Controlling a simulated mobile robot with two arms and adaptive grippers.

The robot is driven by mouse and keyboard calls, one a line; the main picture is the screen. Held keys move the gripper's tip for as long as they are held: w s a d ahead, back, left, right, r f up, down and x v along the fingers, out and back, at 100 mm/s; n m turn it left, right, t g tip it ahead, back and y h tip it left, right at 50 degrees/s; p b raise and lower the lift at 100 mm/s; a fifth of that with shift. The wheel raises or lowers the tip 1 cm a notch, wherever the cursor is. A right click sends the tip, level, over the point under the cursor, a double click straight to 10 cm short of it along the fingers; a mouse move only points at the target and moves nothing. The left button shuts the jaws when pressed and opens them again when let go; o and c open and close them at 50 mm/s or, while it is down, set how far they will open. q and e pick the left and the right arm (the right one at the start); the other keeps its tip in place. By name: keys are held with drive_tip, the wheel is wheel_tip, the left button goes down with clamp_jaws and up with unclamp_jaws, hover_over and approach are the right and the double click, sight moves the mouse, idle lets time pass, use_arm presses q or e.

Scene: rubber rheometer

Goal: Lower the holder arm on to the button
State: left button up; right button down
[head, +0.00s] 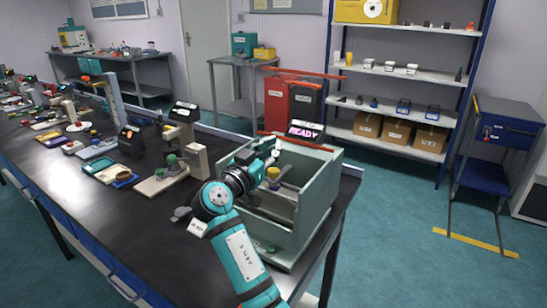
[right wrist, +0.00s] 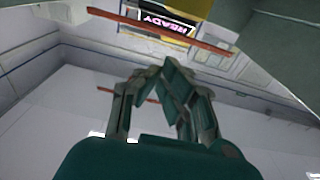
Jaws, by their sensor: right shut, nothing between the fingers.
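The rheometer (head: 318,205) is a grey-green open box on the right end of the dark bench, with a lit READY display (head: 304,131) at its back. The display also shows upside down in the right wrist view (right wrist: 163,22). Inside the box stands a yellow and dark cylindrical part (head: 273,178). My right gripper (head: 272,152) is over the box's left part, above and close to the cylinder. Its fingers (right wrist: 165,85) are shut with nothing between them. I cannot clearly tell the holder arm or button; my arm hides part of the box. My left gripper is out of view.
More instruments crowd the bench. Floor on the right is free up to the shelf (head: 410,77).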

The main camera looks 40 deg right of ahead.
idle(0.3)
drive_tip(key=shift+v, duration=3.8)
